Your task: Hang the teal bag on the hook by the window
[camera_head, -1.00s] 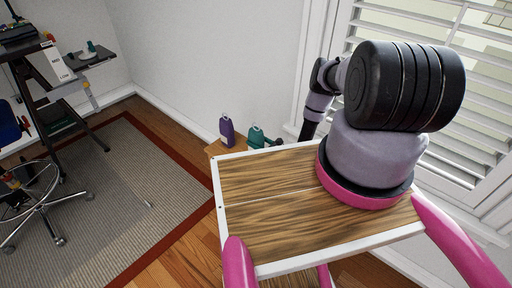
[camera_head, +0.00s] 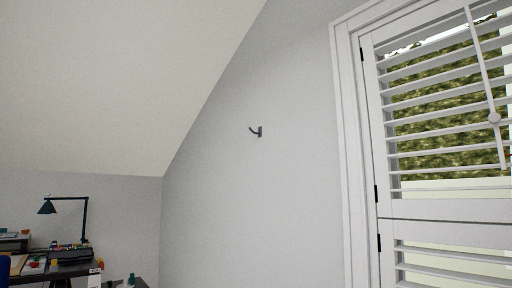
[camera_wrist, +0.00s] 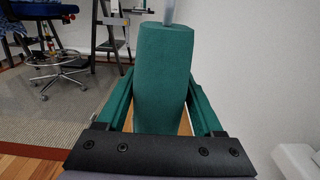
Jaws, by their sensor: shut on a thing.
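The teal bag (camera_wrist: 163,72) fills the middle of the wrist view. It is a narrow upright teal block with a pale grey strap or loop (camera_wrist: 169,12) rising from its top, cut off by the frame edge. My gripper (camera_wrist: 160,88) has one green finger along each side of the bag and is shut on it. The lower end of the bag is partly hidden behind the gripper's dark bar. The small dark hook (camera_head: 257,131) is on the light wall in the head view, left of the window (camera_head: 445,130), and is bare. Bag and gripper are outside the head view.
A sloped ceiling (camera_head: 110,80) meets the wall left of the hook. The wall around the hook is clear. The white window frame (camera_head: 348,150) stands to its right. A desk with a blue lamp (camera_head: 65,205) is far left. A white object (camera_wrist: 298,160) is low right in the wrist view.

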